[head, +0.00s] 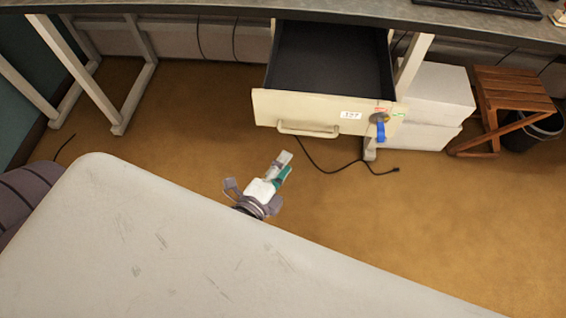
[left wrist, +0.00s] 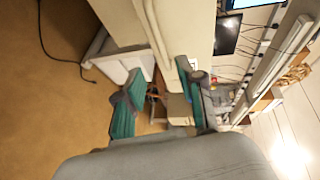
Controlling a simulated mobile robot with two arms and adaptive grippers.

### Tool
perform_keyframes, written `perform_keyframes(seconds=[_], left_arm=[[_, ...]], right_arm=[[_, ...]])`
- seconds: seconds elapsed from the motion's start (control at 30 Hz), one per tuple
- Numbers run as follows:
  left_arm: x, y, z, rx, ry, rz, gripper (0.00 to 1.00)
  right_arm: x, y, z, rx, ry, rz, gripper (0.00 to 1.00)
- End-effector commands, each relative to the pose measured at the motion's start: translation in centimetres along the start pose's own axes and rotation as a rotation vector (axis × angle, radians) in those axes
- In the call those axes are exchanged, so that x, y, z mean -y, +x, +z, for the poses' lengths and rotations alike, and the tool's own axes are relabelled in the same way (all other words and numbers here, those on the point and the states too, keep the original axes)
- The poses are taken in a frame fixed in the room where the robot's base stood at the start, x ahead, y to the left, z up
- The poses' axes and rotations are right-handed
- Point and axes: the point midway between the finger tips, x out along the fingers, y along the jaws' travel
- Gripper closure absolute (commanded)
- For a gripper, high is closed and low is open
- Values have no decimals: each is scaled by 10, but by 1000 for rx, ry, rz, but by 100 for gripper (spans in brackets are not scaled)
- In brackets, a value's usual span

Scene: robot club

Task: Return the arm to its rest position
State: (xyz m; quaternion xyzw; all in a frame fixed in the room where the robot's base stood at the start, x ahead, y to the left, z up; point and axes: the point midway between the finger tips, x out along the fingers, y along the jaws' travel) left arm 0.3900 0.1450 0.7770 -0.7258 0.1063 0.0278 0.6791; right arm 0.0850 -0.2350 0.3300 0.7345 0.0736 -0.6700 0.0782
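My left gripper (head: 281,166) shows in the head view beyond the edge of a light grey surface, above the brown floor and in front of the open drawer, apart from it. In the left wrist view its two teal-padded fingers (left wrist: 158,74) stand apart with nothing held between them, so it is open and empty. My right gripper is in neither view.
The pulled-out drawer (head: 268,108) looks empty, with a blue-tagged key (head: 380,130) at its front. White boxes (head: 437,95) and a wooden stool (head: 512,90) stand to its right. A black cable (head: 335,171) lies on the floor. Open floor lies at right.

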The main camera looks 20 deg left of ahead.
Motion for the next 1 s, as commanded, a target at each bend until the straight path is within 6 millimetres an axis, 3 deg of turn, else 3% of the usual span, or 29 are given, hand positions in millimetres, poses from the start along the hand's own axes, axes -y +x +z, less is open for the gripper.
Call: perform_keyframes(seconds=[0.3, 0.37, 0.43, 0.57, 0.73, 0.9, 1.0], left_arm=[[-3, 1, 0, 0, -5, 6, 62], [-12, 2, 0, -1, -27, 25, 62], [-36, 4, 0, 1, -76, 74, 62], [-116, 4, 3, 27, -252, 239, 62], [-242, -23, 15, 153, -548, 509, 62], [-355, -83, 39, 394, -824, 754, 62], [-405, -130, 56, 576, -965, 864, 62]], right_arm=[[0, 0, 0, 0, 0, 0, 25], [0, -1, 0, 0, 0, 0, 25], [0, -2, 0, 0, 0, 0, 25], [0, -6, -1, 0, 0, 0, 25], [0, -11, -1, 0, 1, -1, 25], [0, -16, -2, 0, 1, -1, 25], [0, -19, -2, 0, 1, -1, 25]])
